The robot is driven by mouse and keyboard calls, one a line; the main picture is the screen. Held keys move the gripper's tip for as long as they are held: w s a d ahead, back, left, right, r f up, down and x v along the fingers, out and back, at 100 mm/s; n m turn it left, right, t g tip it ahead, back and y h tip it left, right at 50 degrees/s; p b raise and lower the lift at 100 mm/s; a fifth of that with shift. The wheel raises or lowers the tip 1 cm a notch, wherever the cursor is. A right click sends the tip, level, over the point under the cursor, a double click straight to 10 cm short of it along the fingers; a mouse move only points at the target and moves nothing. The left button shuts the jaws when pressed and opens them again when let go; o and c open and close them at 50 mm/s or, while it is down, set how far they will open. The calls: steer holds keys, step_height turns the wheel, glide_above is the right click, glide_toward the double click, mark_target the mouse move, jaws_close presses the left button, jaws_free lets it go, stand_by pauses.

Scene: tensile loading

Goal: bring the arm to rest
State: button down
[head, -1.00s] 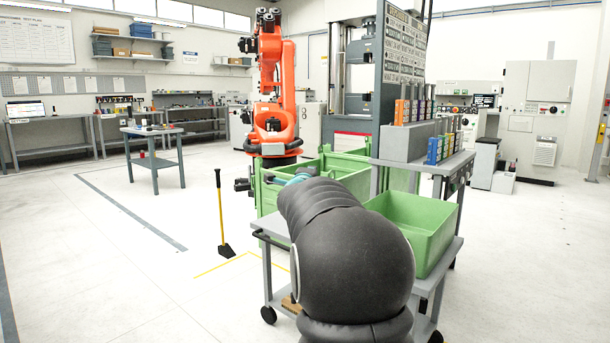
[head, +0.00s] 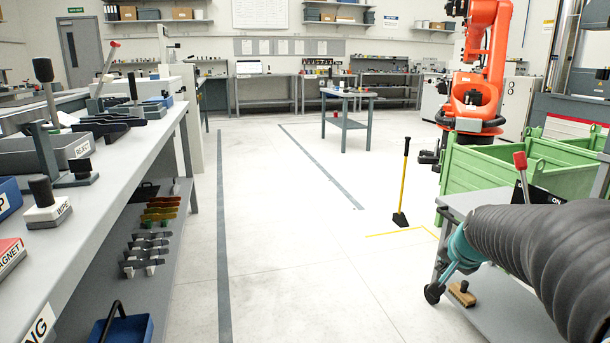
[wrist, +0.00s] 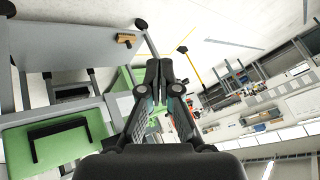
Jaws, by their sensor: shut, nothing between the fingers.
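My arm, in a black ribbed sleeve, shows at the right edge of the head view, with a teal section near its end. I cannot tell how far the fingers are from the cart.
A wooden-backed brush (head: 462,293) lies low on the cart. A green bin (head: 500,170) and an orange robot arm (head: 478,75) stand behind. A yellow-handled scraper (head: 403,185) stands on the floor. A long workbench (head: 130,165) with tools runs along the left.

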steer(key=s+a+n+g, duration=0.1)
steer(key=s+a+n, duration=0.3)
steer(key=s, duration=0.9)
steer(key=s+a+n+g+y, duration=0.1)
steer(key=s+a+n, duration=0.3)
steer(key=s+a, duration=0.6)
steer(key=shift+s+a+f+n, duration=0.35)
steer(key=shift+s+f+n, duration=0.1)
steer(key=shift+s, duration=0.95)
